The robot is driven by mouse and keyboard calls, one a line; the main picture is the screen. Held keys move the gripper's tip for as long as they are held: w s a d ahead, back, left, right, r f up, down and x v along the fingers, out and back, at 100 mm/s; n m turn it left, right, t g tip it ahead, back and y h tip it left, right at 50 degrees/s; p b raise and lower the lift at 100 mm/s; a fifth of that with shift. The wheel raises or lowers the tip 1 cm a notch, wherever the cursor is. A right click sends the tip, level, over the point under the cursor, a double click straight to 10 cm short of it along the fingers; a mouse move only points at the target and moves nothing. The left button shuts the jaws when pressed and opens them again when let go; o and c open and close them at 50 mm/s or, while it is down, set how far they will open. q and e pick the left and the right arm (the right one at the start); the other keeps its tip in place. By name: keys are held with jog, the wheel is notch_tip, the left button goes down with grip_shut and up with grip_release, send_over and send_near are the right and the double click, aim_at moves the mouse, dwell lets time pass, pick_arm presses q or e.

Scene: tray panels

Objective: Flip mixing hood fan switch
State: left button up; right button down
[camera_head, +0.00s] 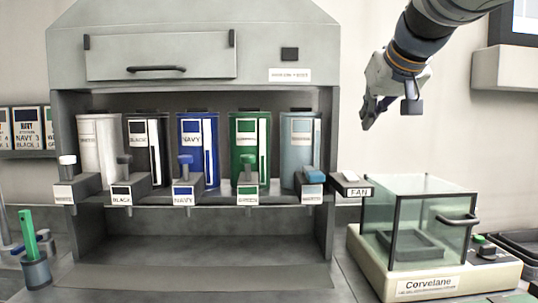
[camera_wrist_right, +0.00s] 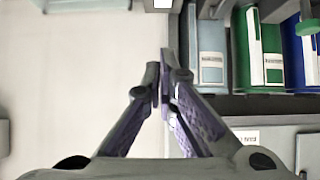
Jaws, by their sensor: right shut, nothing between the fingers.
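The mixing hood (camera_head: 200,40) is a grey cabinet with a shelf of colour canisters. The label also shows in the right wrist view (camera_wrist_right: 247,137), partly beside my gripper body. My right gripper (camera_head: 367,120) is shut and empty, in the air above the switch and to the right of the hood. Its fingertips also show in the right wrist view (camera_wrist_right: 163,78), apart from the hood. My left gripper is not in view.
A glass-sided Corvelane box (camera_head: 425,288) stands on the counter below and right of the switch. Several canisters, including a green one (camera_head: 249,150), stand in the hood. A cup with a green tool (camera_head: 36,270) stands at lower left.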

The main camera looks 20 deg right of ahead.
send_over(351, 173)
jog(key=s, duration=0.2)
jog(key=f, duration=0.5)
jog(key=shift+w+a+f, duration=0.2)
jog(key=shift+f, duration=0.2)
jog(key=f, duration=0.1)
jog(key=w+f, duration=0.1)
jog(key=f, duration=0.1)
jog(key=shift+d, duration=0.15)
jog(key=shift+w+f, duration=0.1)
jog(key=shift+f, duration=0.5)
